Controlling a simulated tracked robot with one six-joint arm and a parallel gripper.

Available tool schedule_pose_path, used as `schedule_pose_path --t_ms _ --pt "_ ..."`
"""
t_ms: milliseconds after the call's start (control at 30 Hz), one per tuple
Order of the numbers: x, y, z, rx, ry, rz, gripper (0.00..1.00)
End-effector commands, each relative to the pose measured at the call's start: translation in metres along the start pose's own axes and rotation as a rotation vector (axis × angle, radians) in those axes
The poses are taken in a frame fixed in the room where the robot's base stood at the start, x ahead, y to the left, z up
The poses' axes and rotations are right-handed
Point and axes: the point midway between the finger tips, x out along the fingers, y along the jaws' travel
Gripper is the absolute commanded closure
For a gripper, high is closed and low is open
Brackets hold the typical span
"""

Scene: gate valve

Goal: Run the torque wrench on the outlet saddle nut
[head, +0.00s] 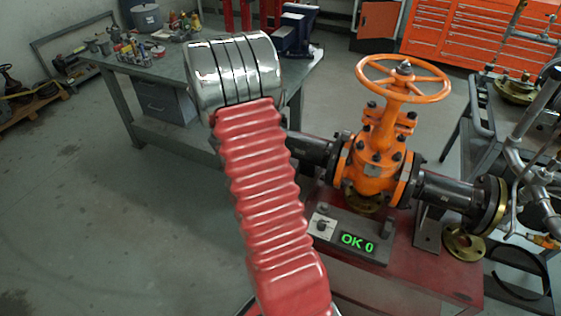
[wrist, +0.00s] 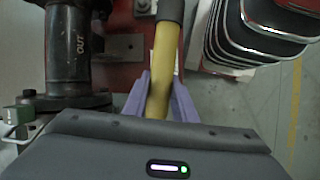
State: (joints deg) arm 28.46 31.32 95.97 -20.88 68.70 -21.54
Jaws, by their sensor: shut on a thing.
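The torque wrench shows in the wrist view as a yellow bar (wrist: 164,55) with a dark end at the top edge. My gripper (wrist: 160,82) has purple fingers shut on the yellow bar. The outlet pipe (wrist: 75,45), dark and marked OUT, lies left of the wrench and apart from it. A grey plate (wrist: 122,47) on the red surface sits between pipe and wrench. I cannot make out the outlet saddle nut for certain. In the head view my red arm hides the gripper and wrench. The orange gate valve (head: 375,160) stands upright with its handwheel on top.
A workbench (head: 150,70) with tools stands at the back left. Metal piping (head: 525,160) crowds the right.

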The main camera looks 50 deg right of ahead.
Motion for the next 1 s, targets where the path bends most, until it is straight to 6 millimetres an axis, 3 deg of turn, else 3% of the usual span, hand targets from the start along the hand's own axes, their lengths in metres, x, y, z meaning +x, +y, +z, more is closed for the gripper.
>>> schedule_pose_path --t_ms 300,700,833,1000 --pt "-0.049 -0.085 -0.063 0.011 -0.001 -0.004 1.00" --pt "-0.098 -0.203 -0.110 0.021 -0.002 -0.008 1.00" --pt "-0.106 -0.225 -0.115 0.024 -0.003 -0.009 1.00" --pt "-0.109 -0.234 -0.117 0.025 -0.003 -0.009 1.00"
